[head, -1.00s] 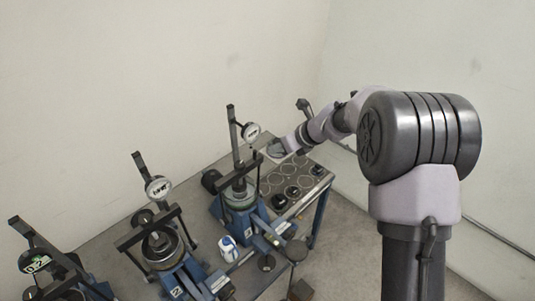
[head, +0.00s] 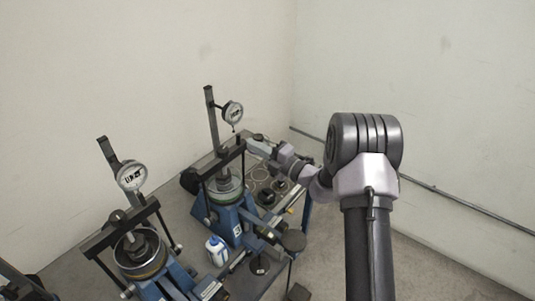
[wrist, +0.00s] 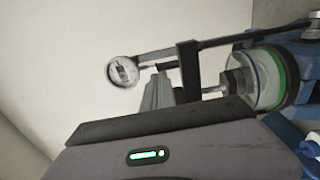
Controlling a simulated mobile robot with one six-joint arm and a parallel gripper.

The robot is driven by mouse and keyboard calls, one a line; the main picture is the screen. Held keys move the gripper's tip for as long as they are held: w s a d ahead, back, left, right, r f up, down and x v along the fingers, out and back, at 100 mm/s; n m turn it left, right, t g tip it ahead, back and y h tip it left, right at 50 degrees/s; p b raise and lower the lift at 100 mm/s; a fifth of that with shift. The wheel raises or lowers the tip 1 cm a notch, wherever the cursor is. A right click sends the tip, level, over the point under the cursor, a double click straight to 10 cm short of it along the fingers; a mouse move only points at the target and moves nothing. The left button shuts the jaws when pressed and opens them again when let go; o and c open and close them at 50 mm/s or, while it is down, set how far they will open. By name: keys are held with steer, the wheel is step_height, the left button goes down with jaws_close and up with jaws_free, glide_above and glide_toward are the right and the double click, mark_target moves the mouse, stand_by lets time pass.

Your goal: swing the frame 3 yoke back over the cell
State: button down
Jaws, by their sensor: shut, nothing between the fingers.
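Frame 3 (head: 237,230) is the blue lever frame at the middle of the head view. Its black yoke (head: 222,160) spans above the round cell (head: 226,186), below the dial gauge. In the sideways wrist view, the yoke crossbar (wrist: 188,70) stands to the left of the green-ringed cell (wrist: 268,76), a stem between them. My gripper (head: 260,146) is beyond the yoke's right end in the head view. In the wrist view its grey fingers (wrist: 157,94) are shut and empty, overlapping the crossbar; I cannot tell whether they touch it.
The dial gauge (head: 232,112) hangs on an upright post above frame 3. Frame 2 (head: 140,255) stands to the left with its own yoke and gauge. A white-blue bottle (head: 216,250) stands between the frames. Dark round pieces (head: 267,196) lie on the bench at right.

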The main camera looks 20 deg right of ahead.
mark_target(239, 136)
steer(key=x, duration=0.3)
steer(key=shift+w, duration=0.15)
steer(key=shift+a, duration=0.1)
steer(key=p+x, duration=0.1)
steer(key=x, duration=0.2)
steer(key=shift+w+a+r, duration=0.15)
steer(key=shift+r, duration=0.15)
